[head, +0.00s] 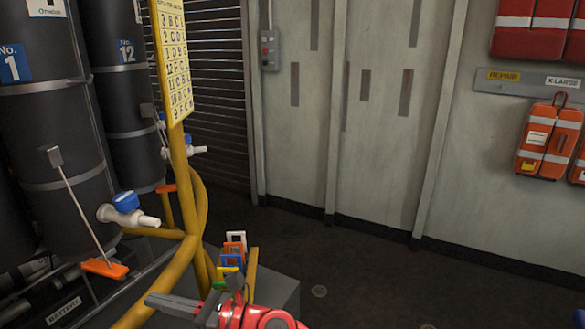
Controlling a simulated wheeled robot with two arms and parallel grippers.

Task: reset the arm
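Dark cylinders (45,100) with blue-handled valves (126,203) stand at the left, beside a yellow chart (172,60). Orange bags (548,140) hang on the right wall. The dark floor (400,285) at the right looks clear.

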